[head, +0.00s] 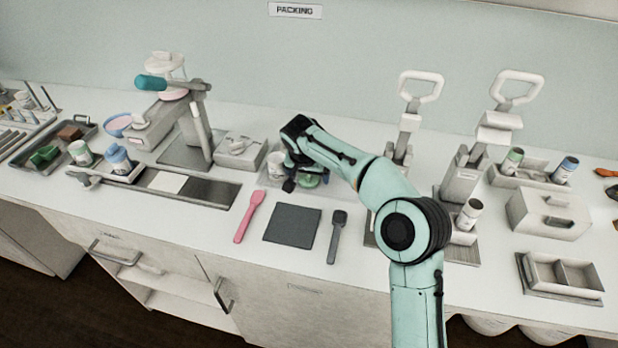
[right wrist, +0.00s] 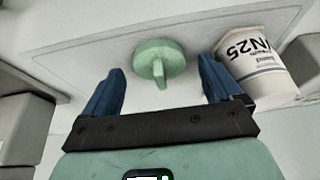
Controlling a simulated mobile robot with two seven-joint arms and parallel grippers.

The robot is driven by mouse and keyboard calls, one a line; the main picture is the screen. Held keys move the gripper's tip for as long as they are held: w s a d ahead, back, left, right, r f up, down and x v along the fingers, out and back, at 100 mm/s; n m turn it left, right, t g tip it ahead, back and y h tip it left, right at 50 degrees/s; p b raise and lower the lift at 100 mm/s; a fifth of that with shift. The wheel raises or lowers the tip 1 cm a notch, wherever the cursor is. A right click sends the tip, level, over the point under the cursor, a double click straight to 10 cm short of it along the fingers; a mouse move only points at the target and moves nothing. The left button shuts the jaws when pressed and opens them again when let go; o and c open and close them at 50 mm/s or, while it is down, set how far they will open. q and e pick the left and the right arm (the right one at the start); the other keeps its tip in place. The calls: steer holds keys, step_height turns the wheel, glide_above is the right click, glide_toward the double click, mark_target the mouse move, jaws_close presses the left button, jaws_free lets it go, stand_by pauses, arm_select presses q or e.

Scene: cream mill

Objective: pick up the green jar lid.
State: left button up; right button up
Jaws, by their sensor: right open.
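The green jar lid (right wrist: 160,58) is a round disc with a raised grip bar across it, lying on a pale tray (right wrist: 95,50) in the right wrist view. In the head view the lid (head: 311,182) shows partly beneath my right gripper. My right gripper (right wrist: 158,88) is open, its two blue fingers on either side of the lid's line and apart from it, with nothing between them. A white jar with printed text (right wrist: 262,62) stands close beside the right-hand finger; in the head view this jar (head: 275,165) is left of the gripper. My left gripper is not in view.
On the counter in front lie a pink spatula (head: 250,215), a dark square mat (head: 292,223) and a grey spatula (head: 337,235). A grey box (head: 240,152) stands left of the jar. Lever presses (head: 465,170) stand to the right.

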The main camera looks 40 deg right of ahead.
steer(key=shift+f, duration=0.1)
steer(key=shift+c, duration=0.2)
steer(key=c, duration=1)
